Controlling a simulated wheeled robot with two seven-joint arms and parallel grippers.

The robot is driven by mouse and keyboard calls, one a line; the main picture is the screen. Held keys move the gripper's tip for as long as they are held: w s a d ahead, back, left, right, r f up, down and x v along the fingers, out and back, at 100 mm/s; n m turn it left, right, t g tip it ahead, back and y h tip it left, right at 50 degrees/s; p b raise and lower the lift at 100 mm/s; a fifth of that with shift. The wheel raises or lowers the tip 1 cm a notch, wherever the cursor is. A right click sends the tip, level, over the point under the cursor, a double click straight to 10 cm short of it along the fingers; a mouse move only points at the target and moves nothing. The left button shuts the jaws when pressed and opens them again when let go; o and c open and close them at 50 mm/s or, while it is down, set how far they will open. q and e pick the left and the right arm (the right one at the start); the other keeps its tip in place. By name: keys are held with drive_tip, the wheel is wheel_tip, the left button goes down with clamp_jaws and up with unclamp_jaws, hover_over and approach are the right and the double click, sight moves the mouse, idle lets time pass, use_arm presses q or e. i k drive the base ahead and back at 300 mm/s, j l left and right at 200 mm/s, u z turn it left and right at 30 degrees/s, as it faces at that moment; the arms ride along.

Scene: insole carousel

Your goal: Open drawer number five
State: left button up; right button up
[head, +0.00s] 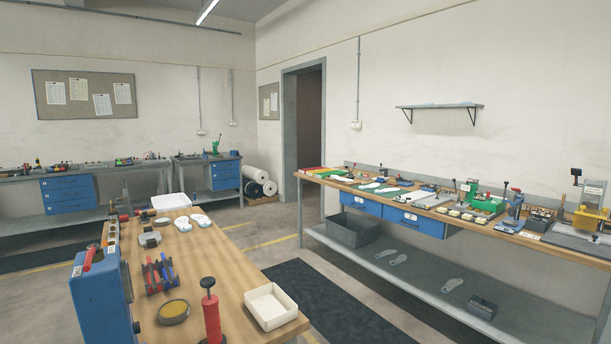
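Blue drawers show in several places in the head view. Two sit side by side under the right workbench: a left one (361,203) and a right one (414,221), each with a dark handle and small white labels. A stack of blue drawers (69,195) hangs under the far left bench. Another blue drawer unit (226,176) is under the small bench at the back. All appear closed. The numbers are too small to read, so I cannot tell which is number five. Neither of my grippers is in view.
A wooden table (222,262) with tools and a white tray (271,306) stands in front at left. A dark mat (325,300) lies on the floor before the right workbench (540,243). A grey crate (352,230) sits on its lower shelf. A doorway (308,125) opens behind.

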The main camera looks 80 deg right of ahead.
sight(232, 173)
drive_tip(key=z, duration=2.15)
drive_tip(key=i+l+z, duration=0.5)
drive_tip(key=z, duration=0.2)
drive_tip(key=i+l+z, duration=0.25)
drive_tip(key=z, duration=0.15)
drive_tip(key=i+l, duration=0.2)
drive_tip(key=i, duration=0.25)
drive_tip(key=i+l+z, duration=0.1)
drive_tip(key=i, duration=0.3)
drive_tip(key=i+l, duration=0.2)
drive_tip(key=i, duration=0.25)
drive_tip(key=i+j+u, duration=0.15)
drive_tip(key=i+u, duration=0.15)
drive_tip(key=u, duration=0.15)
drive_tip(key=i+u, duration=0.65)
drive_tip(key=u, duration=0.3)
drive_tip(key=i+l+u, duration=0.1)
drive_tip(key=i+u, duration=0.3)
drive_tip(key=i, duration=1)
drive_tip(key=i+j, duration=0.1)
drive_tip(key=i, duration=3.2)
drive_tip(key=i+l+z, duration=0.25)
drive_tip(key=i, duration=0.95)
drive_tip(key=i+l+z, duration=0.15)
drive_tip(key=i+z, duration=0.15)
drive_tip(key=i, duration=0.9)
drive_tip(key=i+j+z, duration=0.25)
drive_tip(key=i, duration=0.95)
